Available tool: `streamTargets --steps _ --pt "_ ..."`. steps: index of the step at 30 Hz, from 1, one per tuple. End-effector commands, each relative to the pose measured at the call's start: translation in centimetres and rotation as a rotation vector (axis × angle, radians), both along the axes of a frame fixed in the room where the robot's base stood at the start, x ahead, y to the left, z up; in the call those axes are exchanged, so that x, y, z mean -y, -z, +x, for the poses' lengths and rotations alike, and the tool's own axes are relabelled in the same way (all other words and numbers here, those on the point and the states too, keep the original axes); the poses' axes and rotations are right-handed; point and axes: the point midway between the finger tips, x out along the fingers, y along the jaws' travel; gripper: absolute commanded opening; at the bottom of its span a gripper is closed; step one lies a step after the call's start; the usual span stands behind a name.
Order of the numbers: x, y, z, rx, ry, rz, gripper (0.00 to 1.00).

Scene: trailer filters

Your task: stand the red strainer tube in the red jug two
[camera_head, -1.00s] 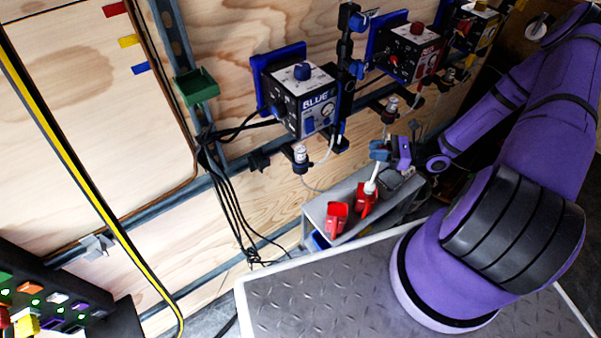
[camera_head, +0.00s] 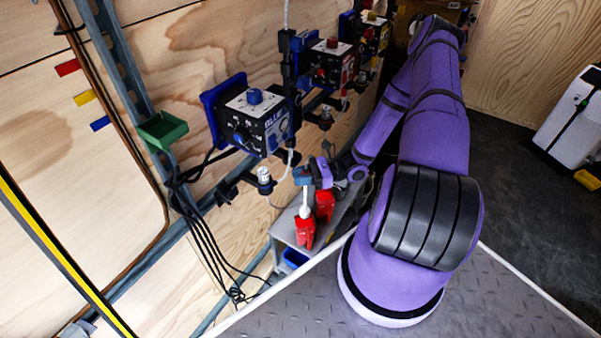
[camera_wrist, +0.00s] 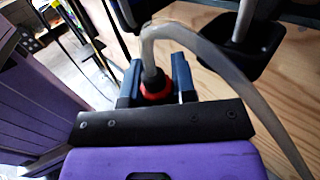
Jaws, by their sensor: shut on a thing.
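My gripper (camera_head: 302,176) is shut on the top of the red strainer tube (camera_head: 304,203), whose pale shaft hangs down, roughly upright. In the wrist view, the tube's black top with its red ring (camera_wrist: 156,90) sits between the gripper fingers (camera_wrist: 157,84), and a clear hose runs from it. Two red jugs stand on a grey shelf. The tube's lower end meets the mouth of the nearer jug (camera_head: 304,234); I cannot tell how far it is inside. The other jug (camera_head: 324,206) is just behind, to the right. I cannot read which jug is two.
The grey shelf (camera_head: 284,234) stands against the plywood wall, with a blue container (camera_head: 294,258) below. The blue pump box (camera_head: 255,122) and red pump box (camera_head: 328,62) hang above, with hoses and brackets close to my gripper. Black cables (camera_head: 205,230) hang at left.

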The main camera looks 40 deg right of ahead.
Motion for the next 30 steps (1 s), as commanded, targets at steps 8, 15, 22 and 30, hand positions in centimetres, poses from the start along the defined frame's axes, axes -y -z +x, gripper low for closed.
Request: streamTargets --steps 8,15,22,30 --pt "0.0 2.0 0.0 0.000 0.000 0.000 0.00" --pt "0.0 3.6 0.0 0.000 -0.001 0.000 0.00" --pt "0.0 5.1 0.0 0.000 -0.001 0.000 0.00" --pt "0.0 7.0 0.0 0.000 0.000 0.001 0.00"
